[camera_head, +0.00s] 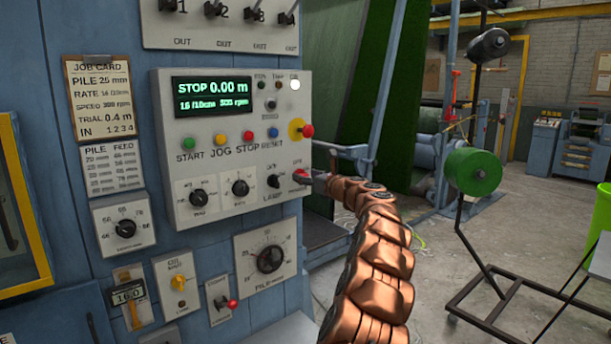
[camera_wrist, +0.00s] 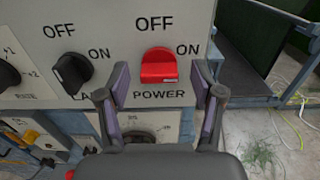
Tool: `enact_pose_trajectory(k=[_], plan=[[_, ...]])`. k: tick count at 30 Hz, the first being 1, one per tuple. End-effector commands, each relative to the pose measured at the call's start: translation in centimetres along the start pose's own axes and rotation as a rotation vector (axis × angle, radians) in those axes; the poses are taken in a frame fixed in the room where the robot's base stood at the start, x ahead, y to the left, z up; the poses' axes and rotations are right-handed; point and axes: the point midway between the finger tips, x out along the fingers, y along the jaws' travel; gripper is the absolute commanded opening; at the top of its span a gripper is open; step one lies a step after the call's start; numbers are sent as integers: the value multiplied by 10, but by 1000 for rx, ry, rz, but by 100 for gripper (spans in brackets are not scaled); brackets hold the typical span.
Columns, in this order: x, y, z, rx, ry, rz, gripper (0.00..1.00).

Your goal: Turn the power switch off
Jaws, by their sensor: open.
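The red power switch (camera_wrist: 158,68) is on the light grey control panel (camera_wrist: 100,20) in the wrist view. OFF is printed above it, ON to its right and POWER below. Its handle looks broad and sideways; I cannot tell exactly which mark it points to. My gripper (camera_wrist: 160,86) is open, with one finger on the left and one on the right of the switch, both apart from it. In the head view the switch (camera_head: 300,176) is at the panel's lower right corner, with my gripper (camera_head: 317,178) just in front, its fingers hard to make out.
A black lamp knob (camera_wrist: 70,70) sits just left of the switch. A red emergency button (camera_head: 307,130) on a yellow base is above it. The display (camera_head: 213,96) reads STOP 0.00 m. A green spool (camera_head: 473,172) on a stand is to the right, with open floor around.

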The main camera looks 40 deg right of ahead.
Motion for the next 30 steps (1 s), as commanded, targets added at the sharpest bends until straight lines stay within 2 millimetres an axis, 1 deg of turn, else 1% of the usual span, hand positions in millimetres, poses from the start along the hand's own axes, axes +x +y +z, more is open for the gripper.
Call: enact_pose_trajectory(k=[5, 14, 30], plan=[[6, 1, 0, 0, 0, 2, 67], [7, 1, 0, 0, 0, 2, 67], [7, 1, 0, 0, 0, 2, 11]])
